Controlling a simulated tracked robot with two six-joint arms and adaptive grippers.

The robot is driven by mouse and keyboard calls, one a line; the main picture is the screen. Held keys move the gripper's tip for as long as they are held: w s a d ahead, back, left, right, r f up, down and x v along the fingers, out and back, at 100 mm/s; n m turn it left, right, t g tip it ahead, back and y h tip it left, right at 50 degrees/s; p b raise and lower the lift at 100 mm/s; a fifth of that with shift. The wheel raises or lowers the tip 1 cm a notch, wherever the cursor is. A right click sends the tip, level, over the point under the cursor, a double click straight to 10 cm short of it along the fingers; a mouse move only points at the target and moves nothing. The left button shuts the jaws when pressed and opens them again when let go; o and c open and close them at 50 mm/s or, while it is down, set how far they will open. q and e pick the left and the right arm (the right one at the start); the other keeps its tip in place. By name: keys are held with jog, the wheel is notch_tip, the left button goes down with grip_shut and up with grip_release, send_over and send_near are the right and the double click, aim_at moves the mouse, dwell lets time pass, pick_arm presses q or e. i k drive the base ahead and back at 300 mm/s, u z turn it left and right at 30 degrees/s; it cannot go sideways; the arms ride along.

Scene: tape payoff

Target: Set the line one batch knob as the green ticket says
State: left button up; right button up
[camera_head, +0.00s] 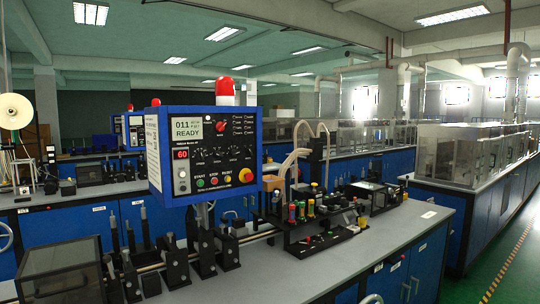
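A blue control panel (209,154) stands on a post above the near bench. Its screen (188,129) reads 011 and READY, with smaller text I cannot make out. A red number display (181,154) shows 60. A row of small dark knobs (219,153) sits beside it; their labels and pointer positions are too small to read, so I cannot tell which is the batch knob. Below are several coloured push buttons (213,181) and a red-on-yellow stop button (245,175). A white sheet (153,145) is on the panel's left side. I see no green ticket. Neither gripper is in view.
The near grey bench (395,232) carries black tape machinery (318,215) and dark shafts and blocks (205,250) below the panel. A red beacon (225,91) tops the panel. A green aisle floor (508,265) is clear at right.

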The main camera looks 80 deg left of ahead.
aim_at(234, 153)
jog(key=z, duration=0.05)
jog(key=i, duration=2.05)
jog(key=u, duration=2)
jog(key=i, duration=0.3)
jog(key=u, duration=2.7)
jog(key=k, duration=0.5)
jog(key=u, duration=0.35)
jog(key=i, duration=0.9)
jog(key=u, duration=0.25)
